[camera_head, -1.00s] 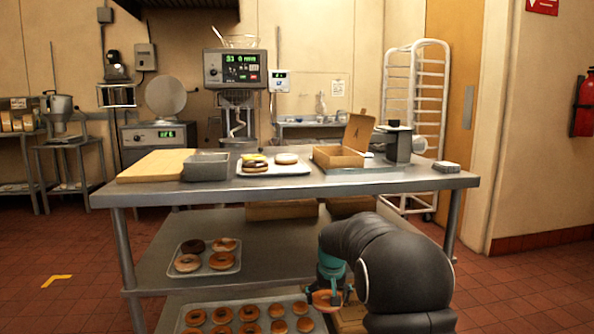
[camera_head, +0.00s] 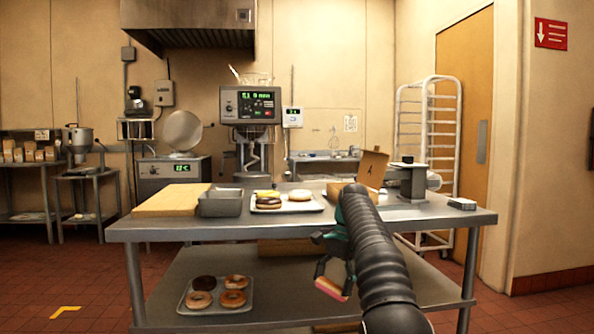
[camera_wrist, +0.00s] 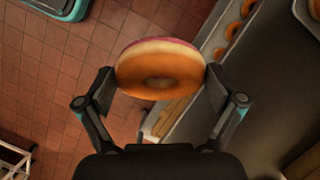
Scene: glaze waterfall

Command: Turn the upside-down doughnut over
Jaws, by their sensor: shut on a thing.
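My gripper (camera_head: 334,276) is shut on a doughnut (camera_head: 331,288) and holds it in the air, in front of the steel table. In the head view the doughnut is tilted and shows a pink side. In the wrist view the doughnut (camera_wrist: 160,75) sits between both fingertips, with its plain golden face and centre dimple towards the camera and a pink rim at its far edge. Most of its pink face is hidden there.
The steel table (camera_head: 290,226) carries a doughnut tray (camera_head: 312,207), a grey bin (camera_head: 221,205), a wooden board (camera_head: 172,200) and an open box (camera_head: 373,166). A small tray (camera_head: 184,306) of doughnuts lies on the shelf below. More doughnuts (camera_wrist: 234,29) show in the wrist view.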

